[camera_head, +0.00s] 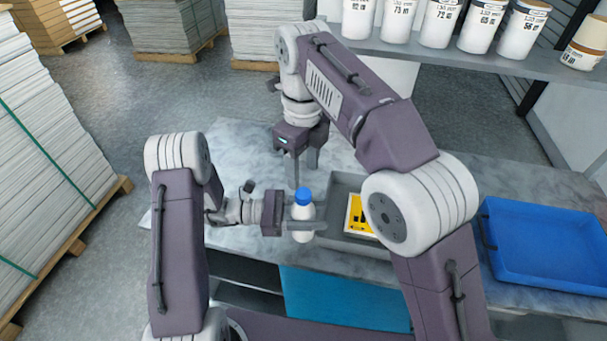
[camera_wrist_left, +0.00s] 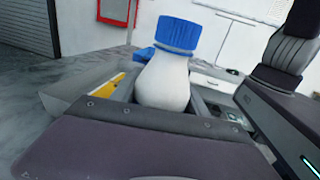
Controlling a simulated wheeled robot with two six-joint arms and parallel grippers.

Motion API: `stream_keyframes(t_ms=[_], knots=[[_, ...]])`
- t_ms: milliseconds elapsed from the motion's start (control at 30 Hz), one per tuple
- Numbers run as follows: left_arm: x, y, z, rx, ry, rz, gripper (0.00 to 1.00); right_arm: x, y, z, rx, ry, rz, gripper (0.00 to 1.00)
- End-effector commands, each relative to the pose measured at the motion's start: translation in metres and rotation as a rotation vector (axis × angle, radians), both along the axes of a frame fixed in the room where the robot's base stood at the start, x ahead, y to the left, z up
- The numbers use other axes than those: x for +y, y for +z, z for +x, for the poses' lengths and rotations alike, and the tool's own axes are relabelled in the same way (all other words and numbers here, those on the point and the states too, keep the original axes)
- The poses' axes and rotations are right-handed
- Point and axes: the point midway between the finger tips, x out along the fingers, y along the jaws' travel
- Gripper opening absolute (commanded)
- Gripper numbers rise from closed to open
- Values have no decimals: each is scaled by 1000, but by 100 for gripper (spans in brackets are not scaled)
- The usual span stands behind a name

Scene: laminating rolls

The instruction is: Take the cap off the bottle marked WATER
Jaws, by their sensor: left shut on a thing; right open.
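A white bottle (camera_head: 302,212) with a blue cap (camera_head: 304,195) stands upright between the fingers of my left gripper (camera_head: 302,225), which is shut on its body. In the left wrist view the bottle (camera_wrist_left: 166,82) and its ribbed blue cap (camera_wrist_left: 178,35) show close up, with the cap on the bottle. No lettering on the bottle can be read. My right gripper (camera_head: 303,170) is open and empty, pointing down just above and behind the cap, apart from it.
A blue tray (camera_head: 545,245) sits at the table's right. The marble table (camera_head: 240,150) is clear at back left.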

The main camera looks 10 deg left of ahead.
Motion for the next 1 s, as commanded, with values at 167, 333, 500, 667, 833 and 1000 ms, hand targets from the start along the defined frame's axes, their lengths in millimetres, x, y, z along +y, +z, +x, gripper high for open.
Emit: stream_keyframes(t_ms=[167, 333, 500, 667, 833, 1000], knots=[[0, 1, 0, -1, 0, -2, 0, -1, -31, -1, 4, -1, -3, 51], [0, 1, 0, -1, 0, -2, 0, -1, -57, -1, 1, -2, -2, 51], [0, 1, 0, -1, 0, -1, 0, -1, -68, -1, 0, -2, 0, 51], [0, 1, 0, -1, 0, -2, 0, -1, -69, 0, -1, -2, 0, 51], [0, 1, 0, -1, 0, -2, 0, -1, -69, 0, -1, -2, 0, 20], [0, 1, 0, -1, 0, -2, 0, -1, -69, 0, -1, 0, 0, 0]])
